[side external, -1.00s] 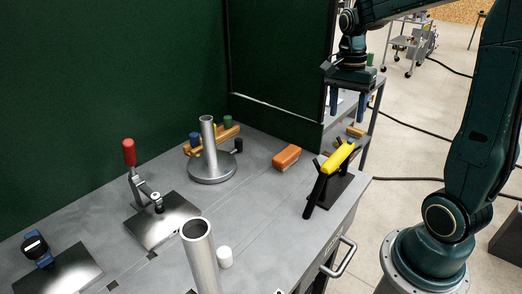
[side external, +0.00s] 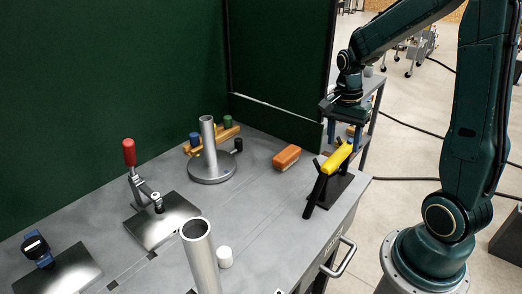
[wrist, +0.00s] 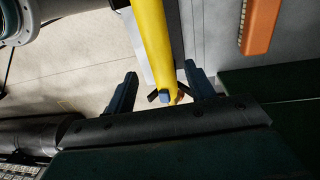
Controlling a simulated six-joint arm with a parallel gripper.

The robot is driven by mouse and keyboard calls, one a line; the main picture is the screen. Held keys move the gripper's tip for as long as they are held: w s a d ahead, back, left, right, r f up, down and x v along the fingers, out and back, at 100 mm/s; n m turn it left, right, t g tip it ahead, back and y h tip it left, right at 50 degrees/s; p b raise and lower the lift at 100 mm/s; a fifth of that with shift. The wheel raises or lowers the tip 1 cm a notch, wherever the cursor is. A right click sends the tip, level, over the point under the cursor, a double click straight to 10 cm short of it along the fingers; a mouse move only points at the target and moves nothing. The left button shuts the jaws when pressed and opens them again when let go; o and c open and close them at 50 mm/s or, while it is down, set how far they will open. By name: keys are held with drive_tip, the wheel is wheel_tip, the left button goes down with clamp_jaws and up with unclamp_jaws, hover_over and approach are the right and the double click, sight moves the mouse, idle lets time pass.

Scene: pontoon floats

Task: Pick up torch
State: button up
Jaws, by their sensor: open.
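The torch (side external: 337,157) is yellow and lies tilted on a black stand (side external: 325,190) near the right edge of the grey bench. My gripper (side external: 344,143) is open and empty, fingers pointing down, at the torch's far, upper end. In the wrist view the torch (wrist: 153,40) runs down from the top edge, its blue-grey tip between the two spread blue fingers of my gripper (wrist: 161,73). I cannot tell the exact height gap between fingers and torch.
An orange brush (side external: 286,157) lies left of the stand. A round base with an upright tube (side external: 209,145), a red-handled clamp (side external: 130,155) and a large open tube (side external: 200,255) stand further left. A green screen (side external: 110,80) borders the bench behind.

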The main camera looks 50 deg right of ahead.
sight(342, 149)
drive_tip(key=shift+s+d+f, duration=0.1)
drive_tip(key=shift+f, duration=2.5)
clamp_jaws()
drive_tip(key=shift+r, duration=0.2)
wheel_tip(342, 149, up, 20)
drive_tip(key=shift+f, duration=0.1)
